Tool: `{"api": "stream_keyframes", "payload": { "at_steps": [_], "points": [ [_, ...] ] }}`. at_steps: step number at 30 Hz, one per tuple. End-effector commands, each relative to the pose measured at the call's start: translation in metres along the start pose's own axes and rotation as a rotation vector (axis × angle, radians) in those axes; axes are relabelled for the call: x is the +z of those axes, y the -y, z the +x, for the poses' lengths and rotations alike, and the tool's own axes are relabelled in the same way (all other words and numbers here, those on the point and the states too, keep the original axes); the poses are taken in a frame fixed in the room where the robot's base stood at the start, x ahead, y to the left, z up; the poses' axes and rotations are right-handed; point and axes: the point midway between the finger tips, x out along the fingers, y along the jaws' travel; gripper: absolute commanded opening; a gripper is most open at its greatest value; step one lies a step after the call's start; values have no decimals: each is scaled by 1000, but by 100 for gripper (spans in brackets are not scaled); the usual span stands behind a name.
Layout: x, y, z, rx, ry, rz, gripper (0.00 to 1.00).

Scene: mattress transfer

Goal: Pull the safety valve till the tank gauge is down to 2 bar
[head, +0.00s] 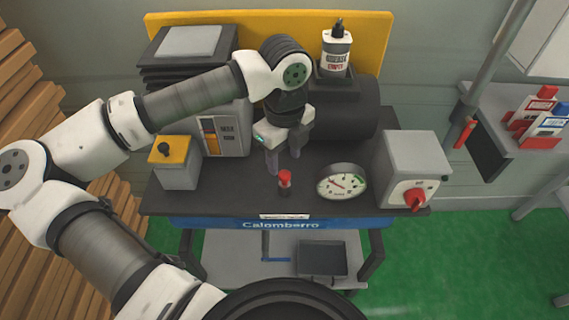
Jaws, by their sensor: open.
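My gripper (283,164) is open and points down, with nothing between its two fingers. Its fingertips are just above and behind a small red-capped valve (285,180) on a short dark post, apart from it as far as I can tell. The round white gauge (341,183) lies right of the valve on the cart top. Its dial has green and red marks; the needle and numbers are too small to read surely. The dark tank (350,122) lies behind the gauge, partly hidden by my gripper on its left.
A grey box with a red knob (414,198) stands right of the gauge. A yellow-topped box with a black knob (175,160) and a grey cabinet (228,132) stand left. A bottle (336,52) stands above the tank. The blue-edged cart top (225,196) is clear at front left.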

Motion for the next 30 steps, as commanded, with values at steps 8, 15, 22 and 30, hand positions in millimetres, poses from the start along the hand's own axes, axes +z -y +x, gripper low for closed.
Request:
{"api": "stream_keyframes", "payload": {
  "at_steps": [8,15,22,30],
  "points": [
    [0,0,38,-1,-2,-1,46],
    [0,0,47,-2,-1,0,46],
    [0,0,47,-2,0,0,37],
    [0,0,47,-2,0,0,2]
  ]
}}
